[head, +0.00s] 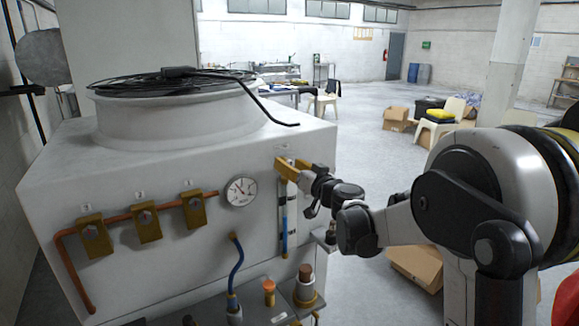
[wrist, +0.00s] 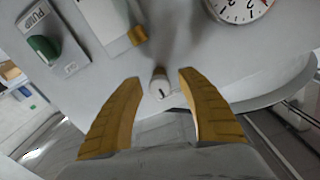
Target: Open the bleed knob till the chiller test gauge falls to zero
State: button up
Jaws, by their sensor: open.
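A small pale round knob (wrist: 160,84) with a dark line on its face stands on the white panel in the wrist view. I take it for the bleed knob. My gripper (wrist: 160,77) is open, with one yellow finger on each side of the knob and a gap visible on both sides. In the head view my gripper (head: 288,166) is at the right part of the chiller's front panel, and I cannot pick out the knob there. A round white gauge (head: 240,191) sits left of my gripper. A gauge (wrist: 238,7) is cut off at the wrist view's top; its reading is unclear.
A green switch (wrist: 43,46) marked PUMP is at the wrist view's upper left. Copper pipe (head: 166,208) with brass valve blocks crosses the panel (head: 190,250). A blue hose (head: 237,262) and a copper-topped fitting (head: 305,285) are below. Boxes (head: 414,265) lie on the floor.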

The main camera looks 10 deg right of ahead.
grip_shut()
